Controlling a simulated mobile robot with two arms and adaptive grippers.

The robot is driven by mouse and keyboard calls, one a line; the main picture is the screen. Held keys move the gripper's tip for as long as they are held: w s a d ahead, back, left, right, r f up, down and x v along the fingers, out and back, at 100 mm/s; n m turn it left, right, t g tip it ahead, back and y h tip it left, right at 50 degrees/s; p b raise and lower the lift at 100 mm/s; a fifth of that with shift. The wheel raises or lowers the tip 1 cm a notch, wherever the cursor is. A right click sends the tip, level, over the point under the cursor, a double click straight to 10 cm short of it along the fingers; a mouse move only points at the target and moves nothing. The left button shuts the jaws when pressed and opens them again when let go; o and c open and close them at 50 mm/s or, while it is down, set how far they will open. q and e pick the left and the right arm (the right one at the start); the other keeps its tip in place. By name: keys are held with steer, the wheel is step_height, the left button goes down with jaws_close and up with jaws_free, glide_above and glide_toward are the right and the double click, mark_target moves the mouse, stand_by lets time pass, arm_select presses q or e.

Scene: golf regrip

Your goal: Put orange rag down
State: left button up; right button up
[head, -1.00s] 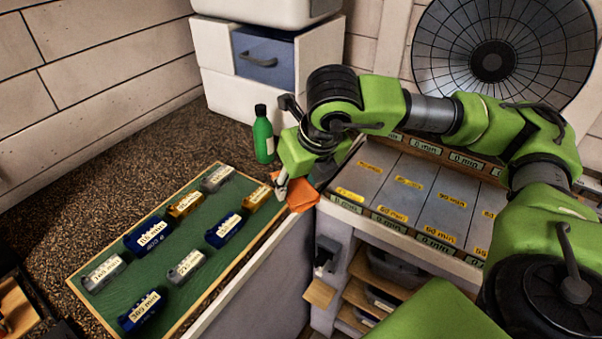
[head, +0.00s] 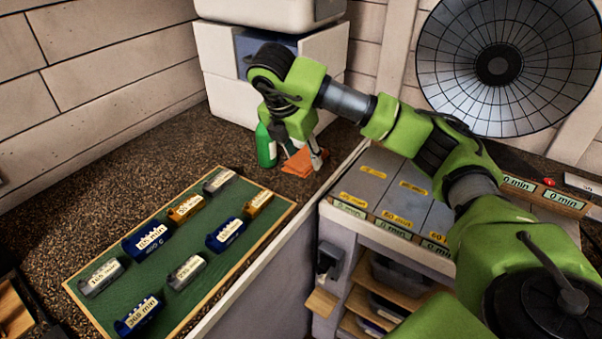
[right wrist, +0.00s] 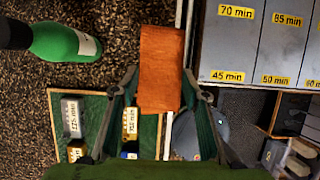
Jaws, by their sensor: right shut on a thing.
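The orange rag (head: 301,161) is at the right gripper's fingertips in the head view, over the dark speckled counter beside the green bottle (head: 266,146). I cannot tell whether the rag touches the counter. My right gripper (head: 306,153) points down and is shut on the rag. In the right wrist view the rag (right wrist: 161,66) is a flat orange strip between the two fingers (right wrist: 160,88), reaching past their tips. The bottle (right wrist: 62,42) lies to the left of the rag there, apart from it. My left gripper is not in view.
A green board (head: 157,285) with several labelled blue, silver and gold blocks lies left of the gripper. White drawers (head: 325,85) are behind.

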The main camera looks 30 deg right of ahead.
glide_above(301, 180)
steer(key=s, duration=0.1)
steer(key=f, duration=0.4)
steer(key=shift+s+a+f, duration=0.1)
steer(key=shift+a+f, duration=0.05)
steer(key=shift+a, duration=0.2)
steer(key=shift+w+d+f, duration=0.2)
steer(key=shift+w+f, duration=0.1)
steer(key=shift+f, duration=0.1)
steer(key=f, duration=0.1)
steer(key=f+p, duration=0.1)
steer(key=f, duration=0.1)
steer(key=shift+w+d+f+p, duration=0.15)
steer(key=shift+w+p, duration=0.1)
steer(key=shift+p, duration=0.15)
steer(key=shift+f, duration=0.3)
steer(key=o, duration=0.7)
steer(key=b+v, duration=0.2)
steer(key=v, duration=0.4)
steer(key=shift+r, duration=0.15)
steer(key=p+v, duration=0.1)
steer(key=v, duration=0.4)
steer(key=shift+a+r, duration=0.25)
steer(key=shift+r, duration=0.1)
